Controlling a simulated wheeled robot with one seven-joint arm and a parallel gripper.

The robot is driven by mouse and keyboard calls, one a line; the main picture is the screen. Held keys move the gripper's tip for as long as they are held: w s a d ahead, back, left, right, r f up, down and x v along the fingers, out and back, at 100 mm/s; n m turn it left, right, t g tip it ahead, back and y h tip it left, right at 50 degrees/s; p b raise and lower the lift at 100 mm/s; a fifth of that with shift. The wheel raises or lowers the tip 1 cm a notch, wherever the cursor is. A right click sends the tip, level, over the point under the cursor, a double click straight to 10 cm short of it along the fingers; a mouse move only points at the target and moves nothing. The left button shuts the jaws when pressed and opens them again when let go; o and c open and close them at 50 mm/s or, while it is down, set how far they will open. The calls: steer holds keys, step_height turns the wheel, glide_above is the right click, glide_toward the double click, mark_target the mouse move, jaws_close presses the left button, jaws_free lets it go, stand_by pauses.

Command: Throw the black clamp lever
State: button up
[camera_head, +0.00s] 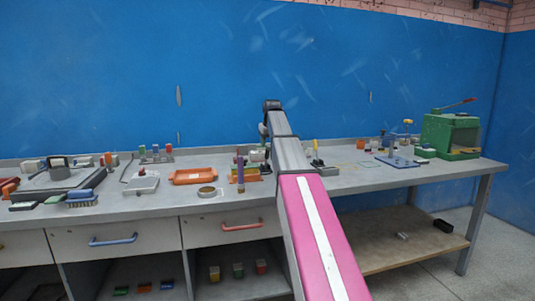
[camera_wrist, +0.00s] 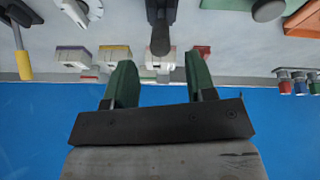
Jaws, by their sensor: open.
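In the wrist view, a black lever-like bar with a rounded end (camera_wrist: 161,28) comes in from the top edge, above the gap between my fingers. I take it to be the black clamp lever; its base is out of frame. My gripper (camera_wrist: 160,70) is open, with its two green fingers apart and nothing held between them. The bar's rounded end is near the fingertips in the picture; I cannot tell the depth between them. In the head view my arm covers the part of the bench where my gripper is, so the lever cannot be made out there.
Small blocks stand near my fingers, including a yellow-topped one (camera_wrist: 114,54) and a red one (camera_wrist: 202,52). In the head view, an orange tray (camera_head: 194,177) lies left of my arm. A green press (camera_head: 450,134) stands at the bench's right end.

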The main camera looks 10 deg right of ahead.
mark_target(267, 156)
steer(key=x, duration=0.6)
steer(key=shift+w+f, duration=0.2)
steer(key=shift+f, duration=0.15)
jaws_close()
steer(key=shift+w, duration=0.1)
